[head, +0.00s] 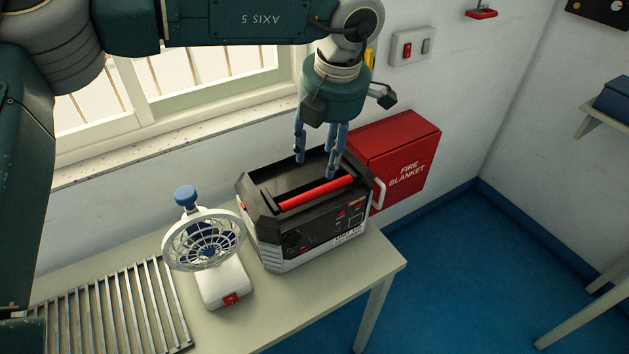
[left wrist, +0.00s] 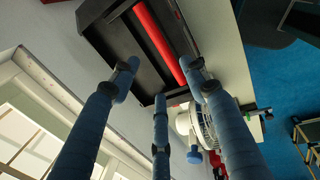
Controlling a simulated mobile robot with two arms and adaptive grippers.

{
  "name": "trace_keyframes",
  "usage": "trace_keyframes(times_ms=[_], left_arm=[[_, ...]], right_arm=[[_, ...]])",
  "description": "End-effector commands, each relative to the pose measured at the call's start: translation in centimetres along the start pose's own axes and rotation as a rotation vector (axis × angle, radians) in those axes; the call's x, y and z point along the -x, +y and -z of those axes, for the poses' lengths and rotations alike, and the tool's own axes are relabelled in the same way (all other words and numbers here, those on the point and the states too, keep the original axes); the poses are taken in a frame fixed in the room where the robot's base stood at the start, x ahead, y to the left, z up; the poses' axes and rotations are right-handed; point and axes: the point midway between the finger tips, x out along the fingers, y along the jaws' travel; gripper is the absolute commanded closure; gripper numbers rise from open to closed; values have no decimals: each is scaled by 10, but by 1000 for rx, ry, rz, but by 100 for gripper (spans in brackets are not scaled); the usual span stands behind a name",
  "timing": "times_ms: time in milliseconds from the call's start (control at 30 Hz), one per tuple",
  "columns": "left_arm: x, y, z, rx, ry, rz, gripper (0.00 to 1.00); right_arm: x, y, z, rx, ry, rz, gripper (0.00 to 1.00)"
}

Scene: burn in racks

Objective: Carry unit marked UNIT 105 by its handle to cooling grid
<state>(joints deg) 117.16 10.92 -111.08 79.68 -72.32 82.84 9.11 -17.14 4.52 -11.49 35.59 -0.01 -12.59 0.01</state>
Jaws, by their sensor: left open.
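The unit (head: 310,225) is a black and grey box with a red handle (head: 318,193) along its top. It stands upright on the right end of the table; its label is too small to read for certain. My left gripper (head: 322,165) is open above the unit, its blue fingers pointing down close to the red handle. In the left wrist view the fingers (left wrist: 155,100) are spread, and the red handle (left wrist: 158,42) shows beyond them. The cooling grid (head: 112,310) is a rack of metal bars at the table's left. My right gripper is not in view.
A white fan (head: 205,243) with a blue knob stands between the unit and the grid. A red fire blanket box (head: 398,160) is on the wall behind the unit. The window sill (head: 150,155) runs behind the table (head: 350,290).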

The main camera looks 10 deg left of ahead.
Motion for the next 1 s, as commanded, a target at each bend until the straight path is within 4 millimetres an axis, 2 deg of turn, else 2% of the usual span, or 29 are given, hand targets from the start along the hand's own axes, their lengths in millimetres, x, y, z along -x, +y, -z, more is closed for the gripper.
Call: trace_keyframes(times_ms=[400,533,700,967,1000], left_arm=[[-72,-3,0,-5,3,7,55],[-90,-3,0,-3,0,6,55],[-102,-3,-1,-3,-2,6,55],[-104,-3,-1,-3,-2,6,55],[-104,-3,-1,-3,-2,6,59]], right_arm=[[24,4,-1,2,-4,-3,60],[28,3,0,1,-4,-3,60],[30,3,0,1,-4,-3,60],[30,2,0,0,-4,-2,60],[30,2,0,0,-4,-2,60]])
